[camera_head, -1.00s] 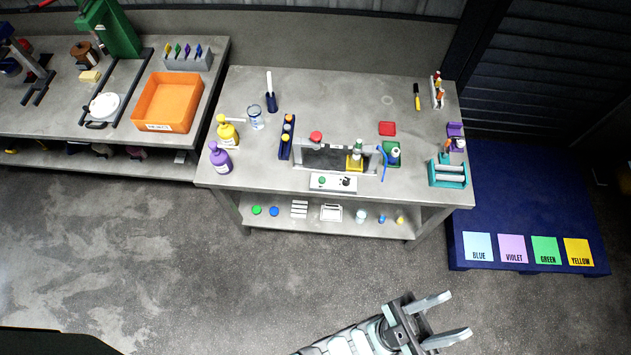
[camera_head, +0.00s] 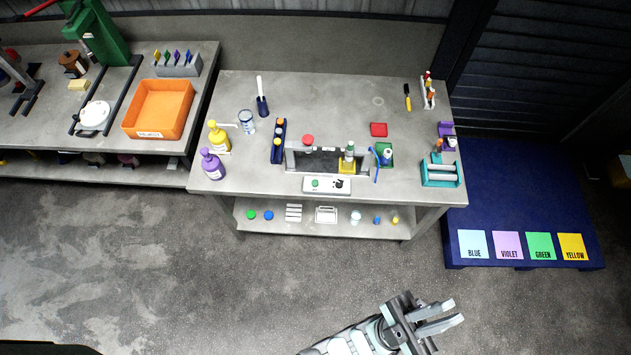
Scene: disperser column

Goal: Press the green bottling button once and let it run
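The green button (camera_head: 315,183) is a small round cap on the left of the white control panel (camera_head: 327,188), at the front edge of the middle bench. A dark knob (camera_head: 338,183) sits to its right. Behind the panel is the dark bottling machine (camera_head: 320,160) with a red knob (camera_head: 308,140) on top. A small bottle (camera_head: 349,152) stands at a yellow block (camera_head: 346,167) on its right side. My gripper (camera_head: 457,310) is over the floor in front of the bench, well away from the button.
Yellow (camera_head: 219,138) and violet (camera_head: 212,165) bottles stand at the bench's left edge. A teal rack (camera_head: 440,173) stands at the right. A blue platform (camera_head: 520,200) with coloured labels lies right of the bench. The floor before the bench is clear.

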